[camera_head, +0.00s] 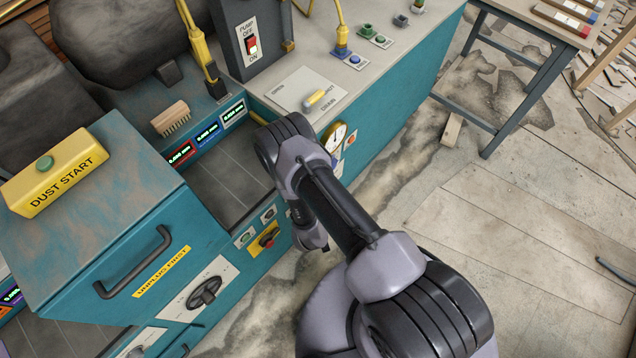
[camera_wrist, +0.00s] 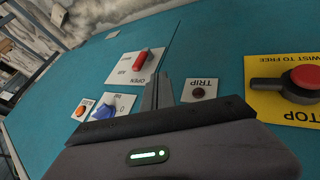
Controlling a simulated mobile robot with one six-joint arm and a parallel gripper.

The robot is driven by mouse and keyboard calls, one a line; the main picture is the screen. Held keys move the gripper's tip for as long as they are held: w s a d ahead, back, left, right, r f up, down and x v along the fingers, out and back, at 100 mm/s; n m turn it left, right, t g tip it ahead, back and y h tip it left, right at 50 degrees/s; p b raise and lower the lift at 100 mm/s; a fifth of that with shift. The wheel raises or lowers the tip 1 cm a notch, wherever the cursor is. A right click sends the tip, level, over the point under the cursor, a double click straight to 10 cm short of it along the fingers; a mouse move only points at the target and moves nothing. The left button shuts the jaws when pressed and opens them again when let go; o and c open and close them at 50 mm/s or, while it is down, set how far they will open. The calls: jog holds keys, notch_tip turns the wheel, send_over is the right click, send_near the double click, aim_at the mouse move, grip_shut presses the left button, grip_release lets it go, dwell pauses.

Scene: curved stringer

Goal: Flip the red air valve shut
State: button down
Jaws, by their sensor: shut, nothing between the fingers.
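In the wrist view the red air valve (camera_wrist: 142,60) is a red lever on a white plate (camera_wrist: 126,68) set in the teal panel. The plate reads OPEN on its edge nearer my gripper; its other lettering is too small to read surely. The lever lies slantwise in the picture. My gripper (camera_wrist: 163,80) is shut and empty, its fingers pointing at the panel just below and right of the plate. Whether a fingertip touches the lever or plate cannot be told. In the head view my arm hides the fingers and the valve.
Near the fingers sit the TRIP button (camera_wrist: 199,92), a blue knob (camera_wrist: 97,107), an orange button (camera_wrist: 79,109) and a red stop button (camera_wrist: 306,77) on yellow. In the head view a yellow drain lever (camera_head: 320,97) stands on the bench top.

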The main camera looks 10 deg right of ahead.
jog(key=w+d+f+b, duration=0.4)
jog(key=w+f, duration=0.3)
jog(key=w, duration=0.1)
jog(key=shift+d+f+b, duration=0.35)
jog(key=shift+f+b, duration=0.05)
dwell(0.4)
